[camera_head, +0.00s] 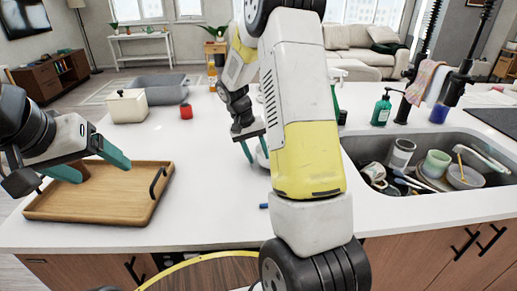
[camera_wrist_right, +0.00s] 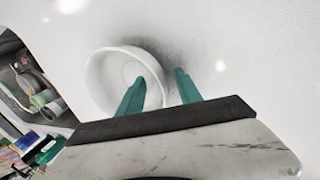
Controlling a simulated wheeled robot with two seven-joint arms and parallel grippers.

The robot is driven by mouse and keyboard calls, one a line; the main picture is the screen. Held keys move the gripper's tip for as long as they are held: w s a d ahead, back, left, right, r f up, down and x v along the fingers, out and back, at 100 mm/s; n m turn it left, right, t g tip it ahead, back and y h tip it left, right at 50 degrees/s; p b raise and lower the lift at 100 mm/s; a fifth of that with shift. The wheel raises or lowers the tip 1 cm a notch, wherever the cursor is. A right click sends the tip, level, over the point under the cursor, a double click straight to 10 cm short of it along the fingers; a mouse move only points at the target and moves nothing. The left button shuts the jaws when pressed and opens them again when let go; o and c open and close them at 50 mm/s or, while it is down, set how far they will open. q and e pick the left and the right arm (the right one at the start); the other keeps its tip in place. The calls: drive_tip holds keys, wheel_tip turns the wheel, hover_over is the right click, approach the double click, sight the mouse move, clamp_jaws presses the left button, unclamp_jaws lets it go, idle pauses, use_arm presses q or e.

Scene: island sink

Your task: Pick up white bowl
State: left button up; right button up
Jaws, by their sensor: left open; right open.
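The white bowl (camera_wrist_right: 108,72) is on the white counter in the right wrist view, beside a soft shadow. My right gripper (camera_wrist_right: 160,76) is open at its near right rim. One finger overlaps the bowl's inside in the picture and the other is outside the rim; I cannot tell how far above the counter they are. In the head view my right arm hides most of the bowl (camera_head: 262,158), and the right gripper (camera_head: 254,150) points down at it. My left gripper (camera_head: 92,166) is open and empty over the wooden tray (camera_head: 135,207).
The sink (camera_head: 362,150) at right holds several cups and dishes. Soap bottle (camera_head: 381,110) and faucet stand behind it. Counter between tray and bowl is mostly clear.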

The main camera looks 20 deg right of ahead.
drive_tip(key=shift+f, duration=0.25)
clamp_jaws()
idle(1.3)
